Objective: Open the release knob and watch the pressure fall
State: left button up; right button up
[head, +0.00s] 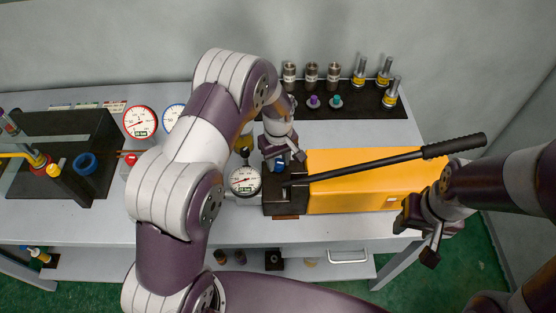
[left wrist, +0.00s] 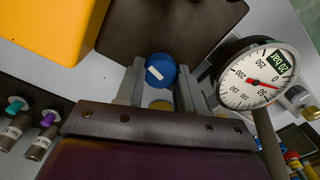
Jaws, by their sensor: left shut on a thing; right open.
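The blue release knob (left wrist: 160,70) with a white mark sits between my left gripper's fingers in the left wrist view. In the head view it shows as a small blue patch (head: 279,168) on the dark block of the yellow-orange hand pump (head: 355,178). My left gripper (head: 283,163) is shut on this knob. The white-faced pressure gauge (head: 245,181) stands just left of the pump block; in the left wrist view its dial (left wrist: 256,78) has a red needle near the 50 mark and a small green readout. My right gripper (head: 416,243) is open and empty, at the table's front right.
The black pump lever (head: 390,157) slants up to the right over the pump. A dark mat (head: 355,106) behind holds several metal fittings. Red-ringed (head: 140,122) and blue-ringed (head: 174,117) gauges and a dark stand (head: 90,180) are at left. A lower shelf (head: 100,262) holds small parts.

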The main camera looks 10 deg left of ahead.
aim_at(279, 162)
pick_arm(q)
jog(key=shift+n, duration=0.6)
jog(key=o, duration=0.9)
jog(key=shift+r, duration=0.1)
jog(key=shift+o, duration=0.7)
jog(key=shift+d, duration=0.1)
notch_tip(279, 162, up, 13)
jog(key=b, duration=0.3)
